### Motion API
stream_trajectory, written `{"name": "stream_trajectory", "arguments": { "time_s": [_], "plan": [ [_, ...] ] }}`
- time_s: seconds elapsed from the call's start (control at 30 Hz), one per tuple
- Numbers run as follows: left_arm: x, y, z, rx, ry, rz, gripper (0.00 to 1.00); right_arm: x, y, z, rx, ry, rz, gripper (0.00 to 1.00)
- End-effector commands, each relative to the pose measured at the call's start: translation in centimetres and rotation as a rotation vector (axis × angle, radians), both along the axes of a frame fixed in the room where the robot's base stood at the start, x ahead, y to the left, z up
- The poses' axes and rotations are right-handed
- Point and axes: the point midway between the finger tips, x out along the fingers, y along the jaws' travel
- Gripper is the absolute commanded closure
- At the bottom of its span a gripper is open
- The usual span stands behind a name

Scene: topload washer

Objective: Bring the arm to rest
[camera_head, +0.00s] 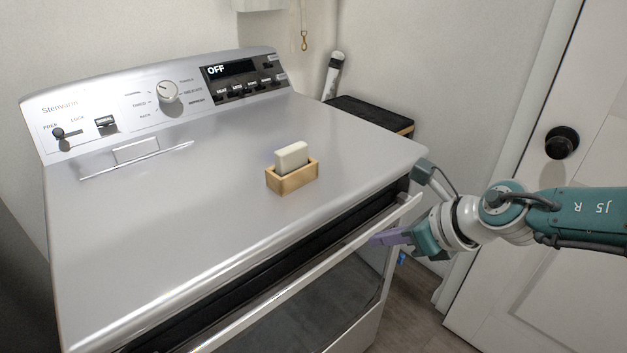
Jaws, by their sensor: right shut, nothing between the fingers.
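My right arm (590,215) comes in from the right edge. My right gripper (382,239) is shut and empty, in front of the machine near the right end of its front handle bar (330,250). The fingers look close to the bar; I cannot tell whether they touch it. The silver washer (180,215) fills the left and middle of the view, and its display reads OFF. My left gripper is out of view.
A wooden holder (292,180) with a pale block (291,157) stands on the machine's top. A black-topped box (370,113) is behind the right corner. A white door (560,240) with a black knob (562,142) is at the right. Some floor (405,310) shows below the gripper.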

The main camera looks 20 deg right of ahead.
Motion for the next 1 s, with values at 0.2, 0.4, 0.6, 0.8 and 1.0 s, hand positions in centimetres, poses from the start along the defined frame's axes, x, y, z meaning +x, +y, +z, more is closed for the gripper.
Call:
{"name": "stream_trajectory", "arguments": {
  "time_s": [0.2,0.4,0.6,0.8,1.0],
  "plan": [
    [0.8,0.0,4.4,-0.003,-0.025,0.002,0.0,1.4,0.4,5.0,0.001,0.0,0.0,1.0],
    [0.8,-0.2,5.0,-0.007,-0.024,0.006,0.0,1.9,0.6,6.0,0.001,0.0,0.0,1.0],
    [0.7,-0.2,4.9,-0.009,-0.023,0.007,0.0,2.2,2.8,6.6,0.096,-0.04,-0.045,1.0],
    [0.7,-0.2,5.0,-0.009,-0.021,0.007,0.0,2.5,10.2,12.5,0.721,-0.209,-0.484,1.0],
    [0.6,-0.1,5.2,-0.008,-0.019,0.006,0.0,-3.1,7.7,15.3,1.398,-0.168,-1.318,1.0]
  ]
}}
